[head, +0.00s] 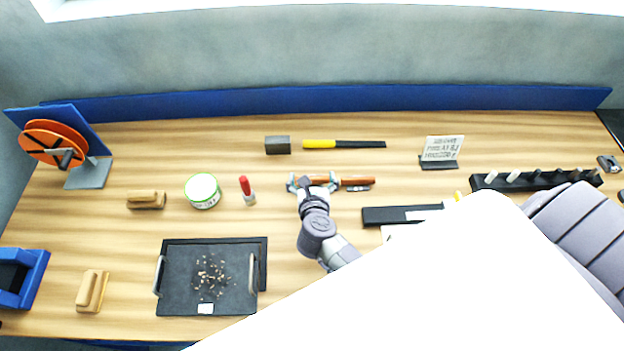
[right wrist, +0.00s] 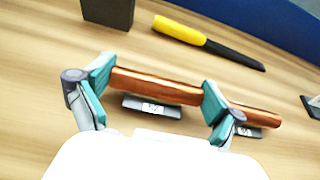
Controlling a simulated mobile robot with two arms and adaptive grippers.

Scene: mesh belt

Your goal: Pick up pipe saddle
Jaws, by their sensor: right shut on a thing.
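A copper-brown, pipe-like piece, apparently the pipe saddle (head: 321,181), lies across the middle of the bench. In the right wrist view it (right wrist: 155,85) spans the gap between my teal fingertips. A small grey labelled base (right wrist: 152,107) shows just below the piece. I cannot tell whether the piece touches it. My left gripper is not in view.
A yellow-handled file (head: 345,144) and dark block (head: 278,145) lie behind. A red-capped tube (head: 247,190), green-rimmed tin (head: 202,190) and black tray (head: 175,285) stand left.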

